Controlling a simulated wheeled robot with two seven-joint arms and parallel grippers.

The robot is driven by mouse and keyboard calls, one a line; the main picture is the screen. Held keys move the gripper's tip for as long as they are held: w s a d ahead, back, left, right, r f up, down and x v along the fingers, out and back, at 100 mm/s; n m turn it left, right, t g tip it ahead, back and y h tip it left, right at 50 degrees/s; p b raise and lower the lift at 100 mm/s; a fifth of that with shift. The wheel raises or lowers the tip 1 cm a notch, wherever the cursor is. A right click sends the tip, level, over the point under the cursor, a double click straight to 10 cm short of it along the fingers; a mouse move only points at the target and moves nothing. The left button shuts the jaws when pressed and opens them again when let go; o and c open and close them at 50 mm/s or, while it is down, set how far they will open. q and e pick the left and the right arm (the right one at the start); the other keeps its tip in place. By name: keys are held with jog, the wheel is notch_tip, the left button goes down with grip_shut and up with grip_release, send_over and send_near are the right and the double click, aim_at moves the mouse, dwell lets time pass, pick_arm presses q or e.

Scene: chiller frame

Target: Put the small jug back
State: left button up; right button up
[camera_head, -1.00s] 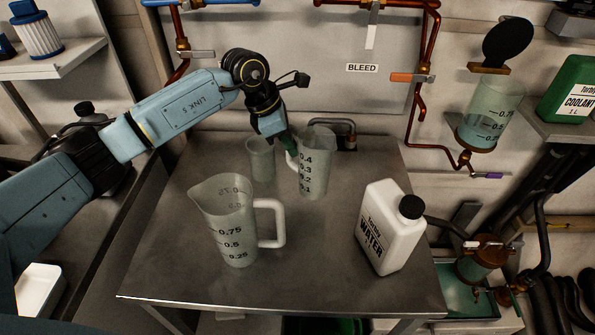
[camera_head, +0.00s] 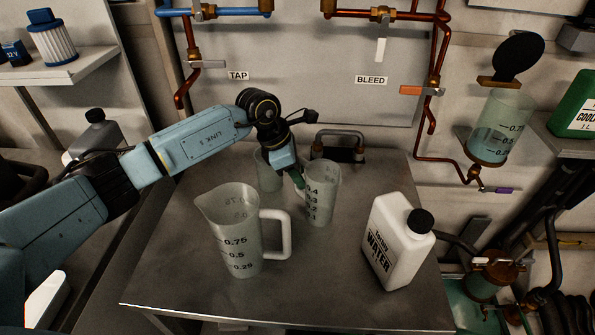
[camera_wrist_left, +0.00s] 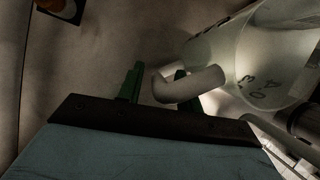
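The small jug (camera_head: 321,200) is translucent, marked 0.1 to 0.4, and upright over the middle of the steel table (camera_head: 180,270). I cannot tell whether its base touches the tabletop. My left gripper (camera_head: 298,180) is at its handle, on the jug's left side. In the left wrist view the pale handle (camera_wrist_left: 192,85) lies at the green fingers (camera_wrist_left: 158,82), and the jug's body (camera_wrist_left: 265,60) is on the right. The gripper looks shut on the handle, though the contact is partly hidden. My right gripper is out of view.
The large jug (camera_head: 235,240) stands in front, left of the small one. A clear beaker (camera_head: 268,175) stands behind, partly hidden by my arm. The white water bottle (camera_head: 394,243) stands at right. The table's front left is clear.

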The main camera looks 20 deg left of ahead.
pick_arm(q)
jog(key=v, duration=1.2)
jog(key=shift+p, duration=0.45)
jog(key=shift+r, duration=0.1)
dwell(0.8)
